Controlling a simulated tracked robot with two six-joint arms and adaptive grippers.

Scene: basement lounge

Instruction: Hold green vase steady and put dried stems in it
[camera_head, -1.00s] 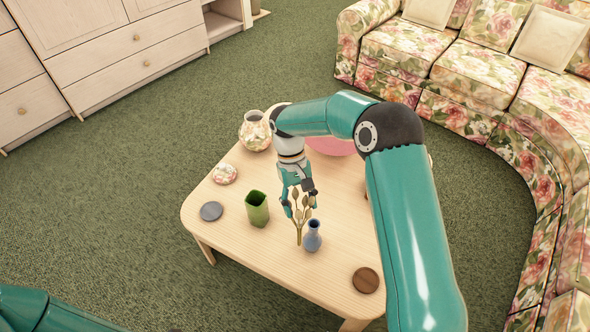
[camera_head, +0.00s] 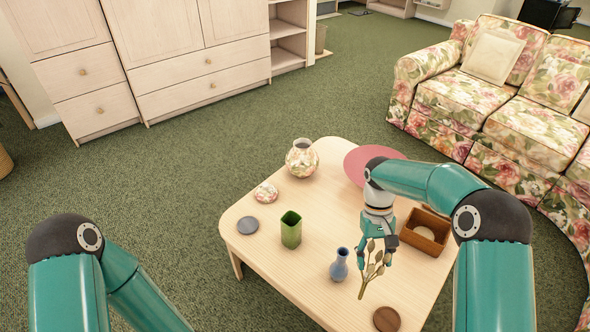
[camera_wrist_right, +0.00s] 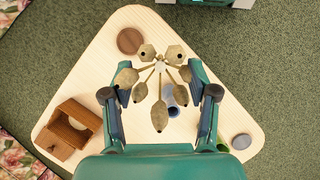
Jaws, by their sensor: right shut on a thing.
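The green vase (camera_head: 291,230) stands upright and open-topped on the left half of the wooden table in the head view. Only a sliver of green shows near the right finger in the wrist view. My right gripper (camera_head: 381,240) is shut on the dried stems (camera_head: 371,268), which hang over the table to the right of the green vase, apart from it. In the wrist view, the stems' brown heads (camera_wrist_right: 158,116) fan out between the fingers. My left arm shows at the lower left; its gripper is out of view.
The table (camera_head: 300,274) also holds a blue vase (camera_head: 339,266) close to the stems, a floral round vase (camera_head: 302,160), a floral lidded piece (camera_head: 265,193), a grey disc (camera_head: 248,225), a brown disc (camera_head: 386,319), a wooden box (camera_head: 426,233) and a pink round thing (camera_head: 365,163).

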